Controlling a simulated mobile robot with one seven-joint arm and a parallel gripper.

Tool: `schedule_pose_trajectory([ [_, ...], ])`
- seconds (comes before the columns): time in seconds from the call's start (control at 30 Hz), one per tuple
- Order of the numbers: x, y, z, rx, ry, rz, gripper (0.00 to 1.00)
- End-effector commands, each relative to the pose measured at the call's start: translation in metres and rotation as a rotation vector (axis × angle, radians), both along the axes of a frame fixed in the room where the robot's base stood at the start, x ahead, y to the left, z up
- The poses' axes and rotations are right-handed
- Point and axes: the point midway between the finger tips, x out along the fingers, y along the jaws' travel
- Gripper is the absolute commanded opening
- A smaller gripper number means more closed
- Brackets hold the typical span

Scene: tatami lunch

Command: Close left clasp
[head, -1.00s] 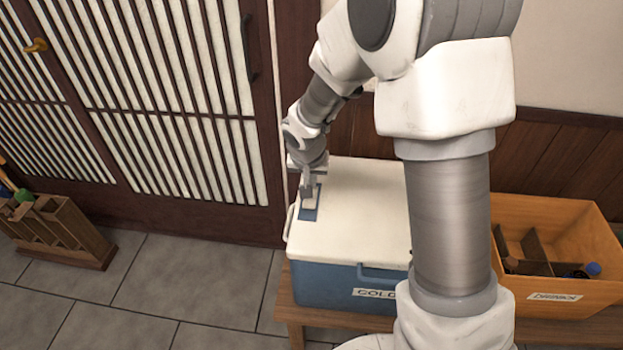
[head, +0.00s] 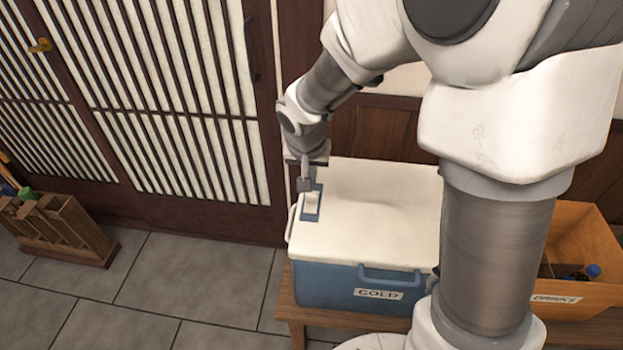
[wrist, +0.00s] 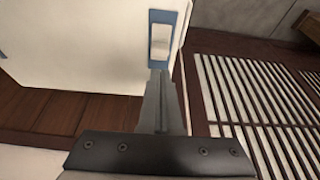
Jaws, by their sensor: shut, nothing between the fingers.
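The cooler (head: 375,205) has a white lid and a blue body with a COLD label, and its lid lies flat. The left clasp (head: 312,204) is a blue rectangular frame with a pale plate inside, near the lid's left edge. In the wrist view the clasp (wrist: 163,40) lies just beyond my fingertips. My gripper (head: 305,186) is shut and empty, at the clasp's far end. In the wrist view my gripper (wrist: 158,76) points at the frame's near end; I cannot tell whether it touches. The pale plate looks flat within the frame.
The cooler stands on a wooden bench (head: 296,312). An orange DRINKS crate (head: 570,309) with bottles is on the right, partly behind my arm. A slatted sliding door (head: 180,120) is behind on the left. A wooden holder (head: 75,228) stands on the tiled floor at left.

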Motion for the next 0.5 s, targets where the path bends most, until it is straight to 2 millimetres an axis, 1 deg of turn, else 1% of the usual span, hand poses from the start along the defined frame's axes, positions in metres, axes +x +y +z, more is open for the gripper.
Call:
schedule_pose_trajectory([
  [0.03, -0.003, 0.001, 0.017, 0.001, -0.005, 0.000, 0.00],
  [0.2, -0.016, 0.003, 0.055, 0.003, -0.008, -0.001, 0.00],
  [0.33, -0.023, 0.004, 0.078, 0.002, -0.008, -0.001, 0.00],
  [0.5, -0.029, 0.005, 0.095, 0.002, -0.008, -0.001, 0.00],
])
